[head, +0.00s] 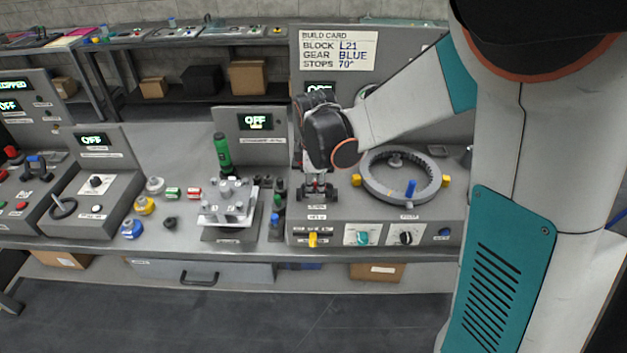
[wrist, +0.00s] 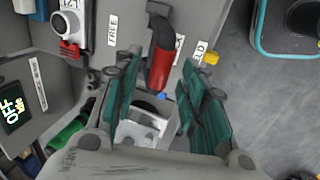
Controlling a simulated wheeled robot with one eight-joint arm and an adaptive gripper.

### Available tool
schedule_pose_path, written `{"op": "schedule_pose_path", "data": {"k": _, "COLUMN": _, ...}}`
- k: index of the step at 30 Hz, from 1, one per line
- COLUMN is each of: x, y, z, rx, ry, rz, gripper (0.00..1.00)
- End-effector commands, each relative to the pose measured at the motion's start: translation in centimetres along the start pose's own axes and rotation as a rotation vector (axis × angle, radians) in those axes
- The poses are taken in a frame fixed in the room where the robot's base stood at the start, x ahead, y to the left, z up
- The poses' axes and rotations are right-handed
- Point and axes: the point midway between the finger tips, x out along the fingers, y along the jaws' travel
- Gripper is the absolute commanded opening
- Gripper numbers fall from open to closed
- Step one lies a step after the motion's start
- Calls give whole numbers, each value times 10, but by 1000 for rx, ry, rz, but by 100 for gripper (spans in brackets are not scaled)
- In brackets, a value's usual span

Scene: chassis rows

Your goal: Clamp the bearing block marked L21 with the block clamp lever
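My gripper (head: 316,178) is low over the fixture in the middle of the bench, where its dark wrist hides most of the clamp. In the wrist view my gripper (wrist: 155,85) has its two teal fingers spread. A lever with a red grip (wrist: 160,68) and a dark arm lies between the fingertips, with gaps visible on both sides. A pale block with a dark opening (wrist: 142,130) shows lower between the fingers; no marking is readable on it.
A grey ring (head: 368,188) with a blue peg stands right of my gripper. A pale plate with several posts (head: 226,208) and a green-handled tool (head: 222,151) stand left. Small controls, including a yellow one (head: 313,239), line the front panel.

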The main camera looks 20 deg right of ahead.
Motion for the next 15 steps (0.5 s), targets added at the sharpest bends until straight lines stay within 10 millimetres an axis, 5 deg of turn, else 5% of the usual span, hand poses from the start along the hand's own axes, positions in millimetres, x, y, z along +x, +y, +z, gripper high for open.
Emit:
{"op": "schedule_pose_path", "data": {"k": 11, "x": 5, "y": 0, "z": 0, "rx": 0, "ry": 0, "rz": 0, "gripper": 39}}
{"op": "schedule_pose_path", "data": {"k": 15, "x": 5, "y": 0, "z": 0, "rx": 0, "ry": 0, "rz": 0, "gripper": 7}}
